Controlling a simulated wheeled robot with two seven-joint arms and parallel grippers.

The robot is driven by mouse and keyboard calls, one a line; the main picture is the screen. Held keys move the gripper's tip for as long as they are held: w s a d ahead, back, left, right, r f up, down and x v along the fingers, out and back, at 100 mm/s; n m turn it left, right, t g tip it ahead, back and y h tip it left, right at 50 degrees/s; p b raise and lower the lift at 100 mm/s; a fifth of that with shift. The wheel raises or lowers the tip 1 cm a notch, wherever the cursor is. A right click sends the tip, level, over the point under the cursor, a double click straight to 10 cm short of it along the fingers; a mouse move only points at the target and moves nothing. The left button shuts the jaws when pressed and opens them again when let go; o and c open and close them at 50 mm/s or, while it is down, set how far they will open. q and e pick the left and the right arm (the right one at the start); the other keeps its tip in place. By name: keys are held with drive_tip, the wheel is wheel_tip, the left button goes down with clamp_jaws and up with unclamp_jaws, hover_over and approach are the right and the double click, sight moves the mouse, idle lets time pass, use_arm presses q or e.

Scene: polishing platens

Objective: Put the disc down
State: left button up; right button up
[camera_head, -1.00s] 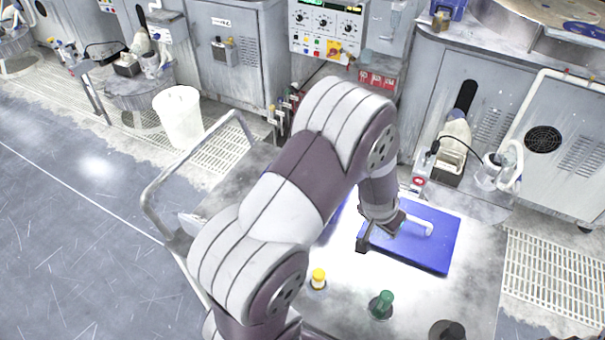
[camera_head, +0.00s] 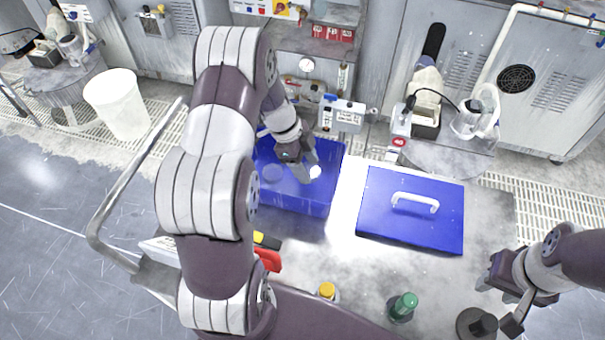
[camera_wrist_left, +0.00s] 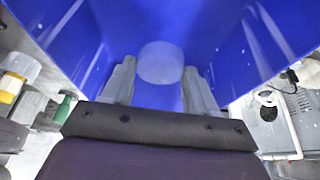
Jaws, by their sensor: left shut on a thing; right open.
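My left gripper (camera_head: 307,168) reaches into the open blue bin (camera_head: 318,207) from above. It is shut on a small pale disc (camera_head: 315,172), which shows as a bright spot at its fingertips. In the left wrist view the disc (camera_wrist_left: 161,62) sits between the two fingers, against blue walls. I cannot tell whether the disc touches the bin's floor. A faint round pale shape (camera_head: 272,172) shows inside the bin, left of the gripper. My right gripper (camera_head: 503,300) is open and empty at the table's right side.
A blue lid (camera_head: 380,215) with a white handle lies right of the bin. Yellow-capped (camera_head: 327,291) and green-capped (camera_head: 403,306) bottles stand at the front, with a dark round object (camera_head: 477,324) further right. A small instrument (camera_head: 343,115) stands behind the bin.

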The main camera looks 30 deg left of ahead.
use_arm(q)
wheel_tip(320, 180, down, 4)
drive_tip(key=shift+s+d+r, duration=0.15)
drive_tip(key=shift+f, duration=0.2)
drive_tip(key=shift+f, duration=0.1)
drive_tip(key=o, duration=1.1)
